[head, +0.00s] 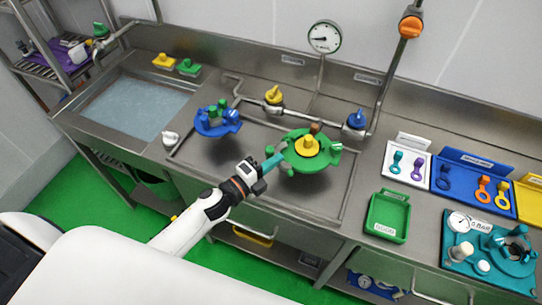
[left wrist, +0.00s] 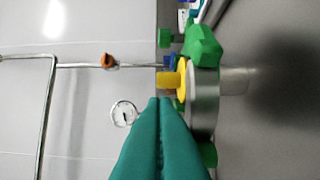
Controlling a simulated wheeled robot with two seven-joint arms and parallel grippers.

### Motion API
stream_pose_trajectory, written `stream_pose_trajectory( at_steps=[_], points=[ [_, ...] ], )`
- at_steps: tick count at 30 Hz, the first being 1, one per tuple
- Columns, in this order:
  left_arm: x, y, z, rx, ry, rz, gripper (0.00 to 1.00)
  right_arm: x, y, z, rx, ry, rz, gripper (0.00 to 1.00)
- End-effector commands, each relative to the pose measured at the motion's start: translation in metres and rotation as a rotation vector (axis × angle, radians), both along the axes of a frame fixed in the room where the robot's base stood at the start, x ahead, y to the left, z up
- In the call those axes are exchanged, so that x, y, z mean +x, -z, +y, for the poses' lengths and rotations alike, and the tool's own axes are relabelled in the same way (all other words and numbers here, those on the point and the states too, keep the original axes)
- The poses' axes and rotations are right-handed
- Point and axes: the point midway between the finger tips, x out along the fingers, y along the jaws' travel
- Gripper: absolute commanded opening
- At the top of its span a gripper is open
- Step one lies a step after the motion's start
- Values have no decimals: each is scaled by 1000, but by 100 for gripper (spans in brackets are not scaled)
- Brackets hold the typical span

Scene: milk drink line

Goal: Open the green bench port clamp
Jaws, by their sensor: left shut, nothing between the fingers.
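The green bench port (head: 322,162) is a round green fitting on the steel bench, with a yellow knob (head: 307,145) at its middle. A green clamp part (head: 336,147) shows at its right side. My left gripper (head: 276,160) reaches in from the left, its teal fingers shut and empty beside the port's left edge. In the left wrist view its shut fingers (left wrist: 168,104) lie close to a steel cylinder (left wrist: 203,100) with a green lug (left wrist: 205,45) and a yellow part (left wrist: 170,80). I cannot tell whether the fingers touch the port. My right gripper is not in view.
A blue port (head: 214,128) stands to the left, beyond it a sink (head: 133,105). A yellow valve (head: 273,95), a blue valve (head: 356,120) and a gauge (head: 324,37) are behind. A green tray (head: 387,216) and a teal fixture (head: 462,252) lie right. Bare bench (head: 222,156) shows between the ports.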

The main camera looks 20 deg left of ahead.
Motion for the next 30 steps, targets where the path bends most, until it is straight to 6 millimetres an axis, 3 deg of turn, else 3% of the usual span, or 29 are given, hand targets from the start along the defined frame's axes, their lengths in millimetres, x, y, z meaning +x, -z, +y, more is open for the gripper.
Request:
stream_pose_trajectory(
  at_steps=[16,30],
  points=[
    [1,1,10,1,22,-2,0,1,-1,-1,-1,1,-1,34],
    [11,3,47,2,264,0,0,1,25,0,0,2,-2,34]
  ],
)
